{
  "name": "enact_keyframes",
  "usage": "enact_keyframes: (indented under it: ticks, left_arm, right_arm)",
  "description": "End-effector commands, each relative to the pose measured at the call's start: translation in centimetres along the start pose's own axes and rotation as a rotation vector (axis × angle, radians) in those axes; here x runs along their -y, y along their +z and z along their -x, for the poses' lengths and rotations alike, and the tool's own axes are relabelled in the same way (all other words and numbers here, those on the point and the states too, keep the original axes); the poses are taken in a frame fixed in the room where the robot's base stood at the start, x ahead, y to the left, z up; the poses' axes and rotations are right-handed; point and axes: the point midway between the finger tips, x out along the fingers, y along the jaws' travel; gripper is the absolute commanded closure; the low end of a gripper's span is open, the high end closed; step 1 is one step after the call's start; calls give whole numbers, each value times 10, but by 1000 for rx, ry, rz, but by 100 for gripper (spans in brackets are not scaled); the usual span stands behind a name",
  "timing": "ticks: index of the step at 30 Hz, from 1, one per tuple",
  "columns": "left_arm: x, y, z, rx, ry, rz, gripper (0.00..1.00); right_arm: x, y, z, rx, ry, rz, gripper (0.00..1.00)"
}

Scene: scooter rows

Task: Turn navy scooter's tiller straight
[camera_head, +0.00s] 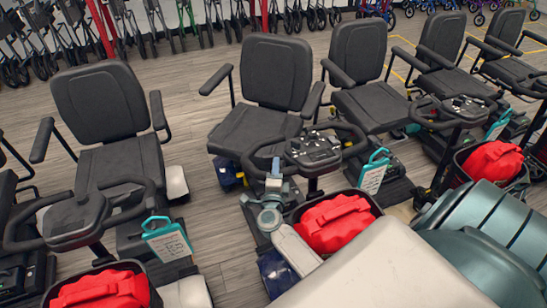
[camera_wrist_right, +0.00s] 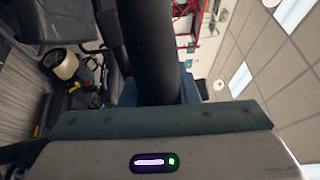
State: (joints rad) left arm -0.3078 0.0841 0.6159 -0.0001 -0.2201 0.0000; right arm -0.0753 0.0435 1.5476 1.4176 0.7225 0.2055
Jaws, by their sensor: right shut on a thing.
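The navy scooter stands in the middle of the head view, with dark blue bodywork (camera_head: 275,274) low at its front. Its tiller (camera_head: 313,150) has a black loop handlebar and a control panel. In the picture the handlebar's left side sits lower than its right. My right gripper (camera_head: 273,184) is shut on the left side of that handlebar. In the right wrist view a thick black bar (camera_wrist_right: 150,50) runs up from the gripper (camera_wrist_right: 160,110), and the fingertips are hidden. My left gripper is not in view.
A red bag (camera_head: 334,222) sits in the basket in front of the tiller. A teal tag (camera_head: 373,172) hangs at its right. Scooters with black seats (camera_head: 100,100) stand close on both sides. Walkers line the back wall, with grey floor before them.

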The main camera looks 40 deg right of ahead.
Motion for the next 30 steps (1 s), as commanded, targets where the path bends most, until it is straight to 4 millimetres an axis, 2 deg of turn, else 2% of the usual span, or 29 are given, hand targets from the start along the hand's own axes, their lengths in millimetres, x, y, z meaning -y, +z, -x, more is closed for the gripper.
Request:
enact_keyframes:
  ticks: [3, 11, 12, 15, 25, 30]
  left_arm:
    - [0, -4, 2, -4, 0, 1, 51]
    - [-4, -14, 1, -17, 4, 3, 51]
    - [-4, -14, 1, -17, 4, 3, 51]
    - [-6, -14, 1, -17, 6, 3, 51]
    - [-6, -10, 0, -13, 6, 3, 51]
    - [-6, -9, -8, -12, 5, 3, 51]
  right_arm:
    - [-2, 0, 7, 31, 5, -3, 100]
    - [-3, 0, 7, 34, 6, -3, 100]
    - [-3, 0, 7, 34, 6, -3, 68]
    - [-3, 0, 7, 33, 5, -3, 51]
    - [-2, 0, 9, 33, 3, -3, 51]
    - [-5, -1, 33, 33, 5, -3, 51]
